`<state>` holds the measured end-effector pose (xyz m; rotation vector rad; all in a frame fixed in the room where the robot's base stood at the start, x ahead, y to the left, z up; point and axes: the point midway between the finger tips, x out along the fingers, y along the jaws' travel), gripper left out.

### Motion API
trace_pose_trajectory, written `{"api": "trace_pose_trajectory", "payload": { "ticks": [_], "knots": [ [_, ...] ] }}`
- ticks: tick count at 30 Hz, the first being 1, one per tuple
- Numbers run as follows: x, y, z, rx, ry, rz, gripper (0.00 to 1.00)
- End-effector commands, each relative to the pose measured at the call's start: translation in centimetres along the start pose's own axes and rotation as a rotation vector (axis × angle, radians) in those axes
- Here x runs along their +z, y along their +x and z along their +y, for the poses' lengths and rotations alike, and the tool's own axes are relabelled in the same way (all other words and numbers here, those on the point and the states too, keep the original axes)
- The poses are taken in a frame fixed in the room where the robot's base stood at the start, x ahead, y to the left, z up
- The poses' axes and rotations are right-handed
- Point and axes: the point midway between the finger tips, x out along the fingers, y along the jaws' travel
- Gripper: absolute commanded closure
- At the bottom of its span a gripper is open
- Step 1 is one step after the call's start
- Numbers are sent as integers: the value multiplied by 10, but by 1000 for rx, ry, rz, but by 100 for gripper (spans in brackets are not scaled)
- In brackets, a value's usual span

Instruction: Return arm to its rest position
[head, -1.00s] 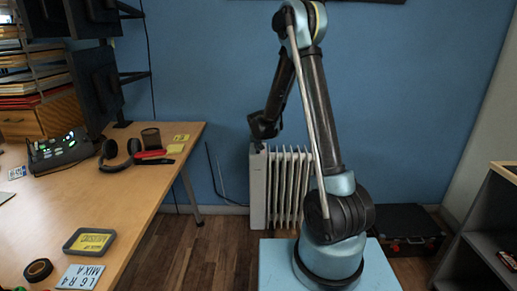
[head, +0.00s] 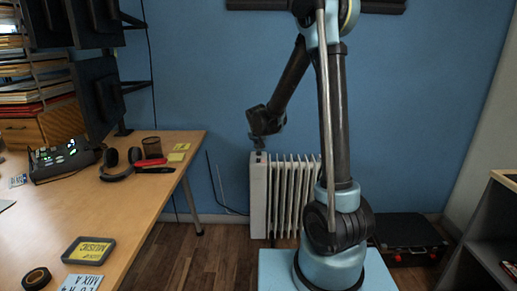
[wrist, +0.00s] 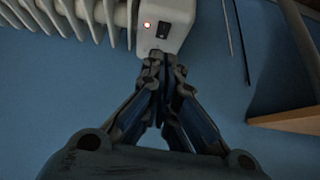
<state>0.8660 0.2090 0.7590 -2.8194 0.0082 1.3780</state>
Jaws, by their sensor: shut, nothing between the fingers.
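My arm stands upright on its blue base in the head view, with the forearm folded down to the left. My gripper (head: 259,143) hangs from its end, pointing down, in front of the blue wall and just above the white radiator (head: 258,195) in the picture. In the wrist view my gripper (wrist: 160,62) has its fingertips together with nothing between them. The radiator's end panel (wrist: 172,14), with a red light and a black switch, lies beyond the fingertips there. I cannot tell how far the gripper is from the radiator.
A black case (head: 410,236) and a shelf (head: 490,240) stand right. Floor between desk and radiator is clear.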

Motion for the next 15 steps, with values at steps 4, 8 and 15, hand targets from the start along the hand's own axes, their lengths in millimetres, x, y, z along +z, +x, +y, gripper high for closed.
{"api": "trace_pose_trajectory", "payload": {
  "ticks": [4, 8, 15],
  "knots": [
    [2, -7, 0, 0, 0, 0, 100],
    [3, -9, 0, 0, 0, 0, 100],
    [2, -9, 0, 0, 0, 0, 100]
  ]
}}
